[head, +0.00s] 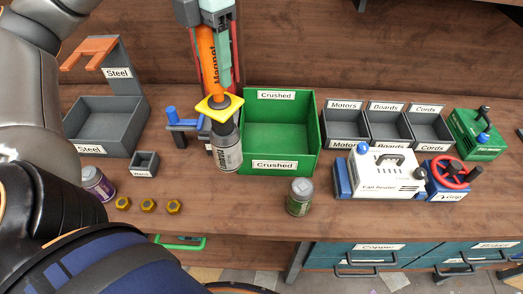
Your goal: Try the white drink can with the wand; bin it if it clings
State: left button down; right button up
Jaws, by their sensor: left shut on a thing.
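My left gripper (207,28) is shut on the orange wand (206,50), which is marked "Magnet" and points down, with a yellow plate (219,107) near its lower end. The white drink can (228,150) is directly below the wand's dark tip and appears to touch it. The can leans in line with the wand, left of the green "Crushed" bin (281,96). Its lower end seems clear of the table, but the gap is hard to judge. The grey "Steel" bin (101,148) stands at the left. My right gripper is not in view.
A green can (299,197) stands in front of the green bin. A purple can (98,184) is partly hidden by my arm. Several brass nuts (148,205) lie at the front left. Small grey bins (347,143) and a white machine (388,178) stand right.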

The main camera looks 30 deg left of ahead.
pick_arm(q)
jog(key=s+a, duration=0.3)
jog(key=a, duration=1.1)
jog(key=shift+s, duration=0.15)
jog(key=shift+d, duration=0.1)
dwell(0.3)
